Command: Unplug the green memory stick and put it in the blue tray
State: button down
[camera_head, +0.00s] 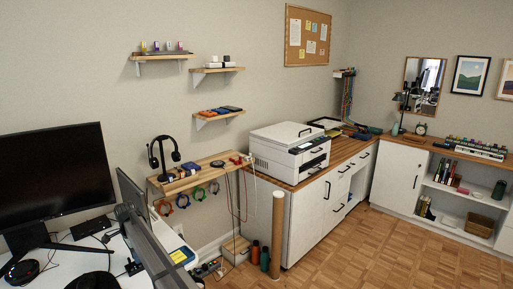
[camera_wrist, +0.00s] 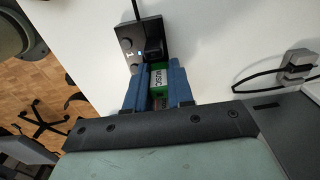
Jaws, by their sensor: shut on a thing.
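The green memory stick (camera_wrist: 156,78), lettered "MUSIC", is between the two blue fingers of my gripper (camera_wrist: 157,84) in the wrist view. The gripper is shut on it. The stick's far end meets a black hub (camera_wrist: 128,45) with round knobs and a cable, on the white desk. I cannot tell whether the stick is still seated in its socket. In the head view, a small blue item with yellow on it (camera_head: 181,256) lies at the desk's right edge. It may be the blue tray, but it is too small to tell. The gripper is not clear there.
The white desk (camera_wrist: 215,40) has bare surface right of the hub. A grey plug-like block with a black cable (camera_wrist: 297,65) lies further right. A monitor (camera_head: 55,180) stands at the left in the head view. Beyond the desk edge is wooden floor (camera_wrist: 45,90) with a chair base.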

jog(key=shift+r, duration=0.4)
jog(key=shift+r, duration=2.65)
jog(key=shift+s+d, duration=0.15)
jog(key=shift+d, duration=0.2)
jog(key=d, duration=0.6)
send_near(187, 255)
jog(key=shift+w+f, duration=0.15)
jog(key=shift+f, duration=1.15)
jog(key=shift+w+f, duration=0.1)
jog(key=shift+f, duration=1.15)
jog(key=shift+s+f, duration=0.1)
jog(key=shift+f, duration=0.35)
